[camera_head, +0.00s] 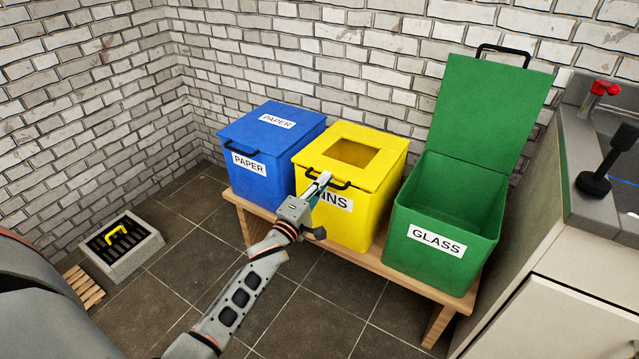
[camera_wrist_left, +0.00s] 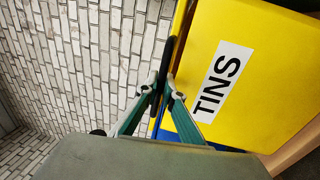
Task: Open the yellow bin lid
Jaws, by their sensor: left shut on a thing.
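The yellow bin (camera_head: 369,215), labelled TINS, stands between a blue and a green bin. Its yellow lid (camera_head: 387,144) lies flat on top and has a square opening in its middle. A black handle (camera_head: 341,185) sits at the lid's front edge. My left gripper (camera_head: 322,181) is shut on this handle at its left part, in front of the bin. In the left wrist view the fingers (camera_wrist_left: 165,90) close around the dark handle bar (camera_wrist_left: 171,58), beside the bin's TINS label (camera_wrist_left: 222,82). The arm hides part of the label in the head view. My right gripper is not in view.
The blue PAPER bin (camera_head: 272,138) is shut. The green GLASS bin (camera_head: 450,205) has its lid (camera_head: 490,105) standing open. All three stand on a low wooden bench (camera_head: 372,262) against a brick wall.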

